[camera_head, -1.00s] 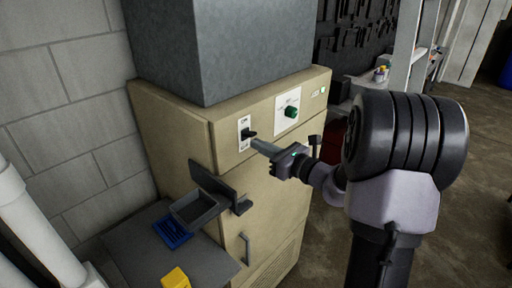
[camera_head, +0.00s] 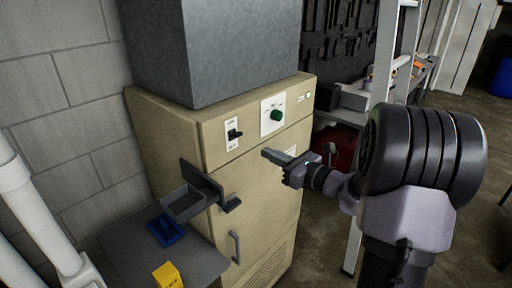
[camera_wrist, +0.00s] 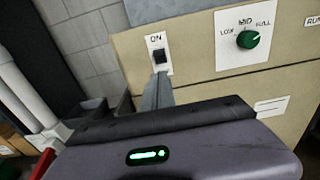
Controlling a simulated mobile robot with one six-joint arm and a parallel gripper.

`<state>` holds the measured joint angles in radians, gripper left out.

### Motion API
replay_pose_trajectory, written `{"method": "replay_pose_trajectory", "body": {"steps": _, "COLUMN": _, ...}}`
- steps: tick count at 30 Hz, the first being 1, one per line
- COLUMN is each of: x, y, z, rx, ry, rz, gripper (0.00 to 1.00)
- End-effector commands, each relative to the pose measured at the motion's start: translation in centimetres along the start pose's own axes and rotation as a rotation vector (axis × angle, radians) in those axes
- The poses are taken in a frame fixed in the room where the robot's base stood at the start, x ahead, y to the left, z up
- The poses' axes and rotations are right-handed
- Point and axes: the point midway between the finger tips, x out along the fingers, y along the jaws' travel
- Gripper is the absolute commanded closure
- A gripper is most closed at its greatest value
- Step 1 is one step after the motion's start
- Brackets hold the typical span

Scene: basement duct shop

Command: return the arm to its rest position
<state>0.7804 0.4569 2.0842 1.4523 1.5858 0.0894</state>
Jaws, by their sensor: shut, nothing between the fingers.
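My gripper (camera_head: 272,155) is shut and empty. Its fingertips stand in front of the beige cabinet, a little below and right of the black switch (camera_head: 234,134) in the head view, and appear apart from it. In the wrist view the fingers (camera_wrist: 157,90) point up toward the switch (camera_wrist: 159,57), which sits on a white plate marked ON. My arm reaches in from the right of the head view, bent at a large dark joint.
The beige cabinet (camera_head: 262,190) carries a green knob (camera_head: 277,115) and a door handle (camera_head: 235,247). A grey tray (camera_head: 183,202) juts out at its left, above a side table (camera_head: 125,255) with a blue tray (camera_head: 166,229) and yellow block (camera_head: 168,275). A ladder (camera_head: 380,75) stands behind my arm.

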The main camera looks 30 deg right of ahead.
Motion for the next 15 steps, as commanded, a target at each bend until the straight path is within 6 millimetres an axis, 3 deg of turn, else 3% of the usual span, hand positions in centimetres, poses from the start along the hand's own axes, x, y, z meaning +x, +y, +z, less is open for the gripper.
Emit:
{"method": "replay_pose_trajectory", "body": {"steps": 3, "x": 0.1, "y": 0.3, "z": -0.1, "rx": -0.005, "ry": 0.003, "rz": 0.007, "gripper": 1.00}}
{"method": "replay_pose_trajectory", "body": {"steps": 5, "x": 0.5, "y": 1.9, "z": -0.3, "rx": -0.035, "ry": 0.022, "rz": 0.047, "gripper": 1.00}}
{"method": "replay_pose_trajectory", "body": {"steps": 8, "x": 1.4, "y": 9.1, "z": -1.6, "rx": -0.186, "ry": 0.105, "rz": 0.225, "gripper": 1.00}}
{"method": "replay_pose_trajectory", "body": {"steps": 9, "x": 1.3, "y": 13.1, "z": -2.7, "rx": -0.285, "ry": 0.154, "rz": 0.329, "gripper": 1.00}}
{"method": "replay_pose_trajectory", "body": {"steps": 11, "x": 0.1, "y": 19.4, "z": -4.8, "rx": -0.465, "ry": 0.230, "rz": 0.496, "gripper": 1.00}}
{"method": "replay_pose_trajectory", "body": {"steps": 12, "x": -1.3, "y": 23.2, "z": -6.6, "rx": -0.602, "ry": 0.279, "rz": 0.607, "gripper": 1.00}}
{"method": "replay_pose_trajectory", "body": {"steps": 14, "x": -4.4, "y": 28.0, "z": -9.8, "rx": -0.843, "ry": 0.347, "rz": 0.774, "gripper": 1.00}}
{"method": "replay_pose_trajectory", "body": {"steps": 15, "x": -6.9, "y": 30.5, "z": -12.2, "rx": -1.027, "ry": 0.387, "rz": 0.879, "gripper": 1.00}}
